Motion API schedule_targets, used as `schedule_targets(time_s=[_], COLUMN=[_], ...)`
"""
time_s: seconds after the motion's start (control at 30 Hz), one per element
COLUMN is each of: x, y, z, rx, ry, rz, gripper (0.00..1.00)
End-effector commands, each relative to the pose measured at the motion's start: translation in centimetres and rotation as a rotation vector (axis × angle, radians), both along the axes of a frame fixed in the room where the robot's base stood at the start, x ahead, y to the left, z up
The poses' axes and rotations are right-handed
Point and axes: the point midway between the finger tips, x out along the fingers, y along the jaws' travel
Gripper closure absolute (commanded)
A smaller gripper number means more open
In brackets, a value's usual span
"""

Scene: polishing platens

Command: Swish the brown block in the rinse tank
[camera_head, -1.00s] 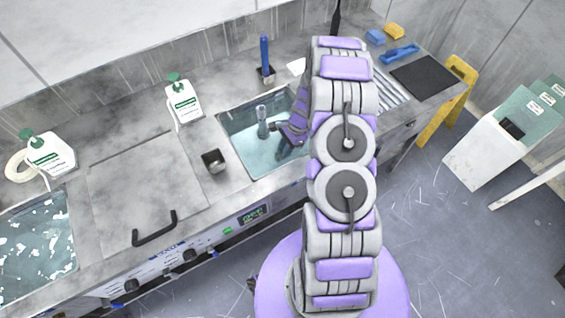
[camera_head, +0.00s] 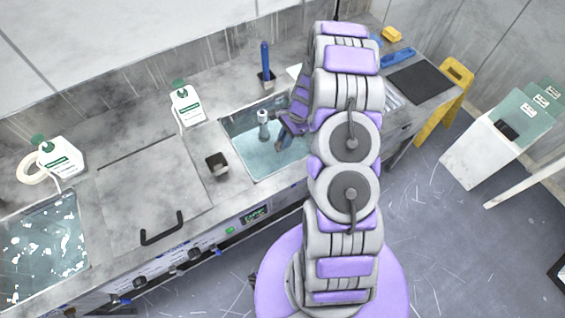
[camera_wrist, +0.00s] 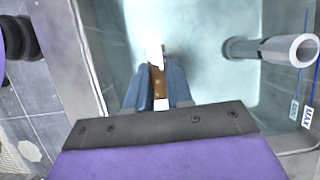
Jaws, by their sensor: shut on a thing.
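The rinse tank (camera_head: 262,164) is a sunken, water-filled basin in the metal counter. A grey standpipe (camera_head: 263,125) rises inside it, and the standpipe also shows at the right of the wrist view (camera_wrist: 270,48). My gripper (camera_wrist: 158,88) has blue fingers shut on the brown block (camera_wrist: 157,78), a narrow upright piece between the tips. In the head view my gripper (camera_head: 283,143) reaches into the right part of the tank, partly behind my arm. The block is not clear in the head view. I cannot tell how deep it sits in the water.
A small dark square cup (camera_head: 217,165) stands left of the tank, and a blue-handled tool (camera_head: 266,65) stands behind it. White bottles (camera_head: 186,104) line the back. A second basin (camera_head: 42,245) with white flecks lies far left. A MAX label (camera_wrist: 307,117) marks the tank wall.

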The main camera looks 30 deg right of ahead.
Motion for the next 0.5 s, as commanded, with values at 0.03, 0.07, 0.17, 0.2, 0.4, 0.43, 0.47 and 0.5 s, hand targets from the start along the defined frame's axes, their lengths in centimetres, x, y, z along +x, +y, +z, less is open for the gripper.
schedule_targets(time_s=[0.03,0.07,0.17,0.2,0.4,0.43,0.47,0.5], x=[0.0,0.0,0.0,0.0,0.0,0.0,0.0,0.0], y=[0.0,0.0,0.0,0.0,0.0,0.0,0.0,-0.1], z=[0.7,1.0,1.9,2.2,4.0,4.2,4.5,4.9], rx=[0.0,0.0,0.0,0.0,-0.001,-0.001,-0.001,-0.001], ry=[-0.001,-0.001,-0.001,-0.001,-0.001,-0.001,-0.001,-0.001], rz=[0.0,0.0,-0.001,-0.001,-0.001,0.0,0.0,0.0], gripper=[1.0,1.0,1.0,1.0,1.0,1.0,1.0,1.0])
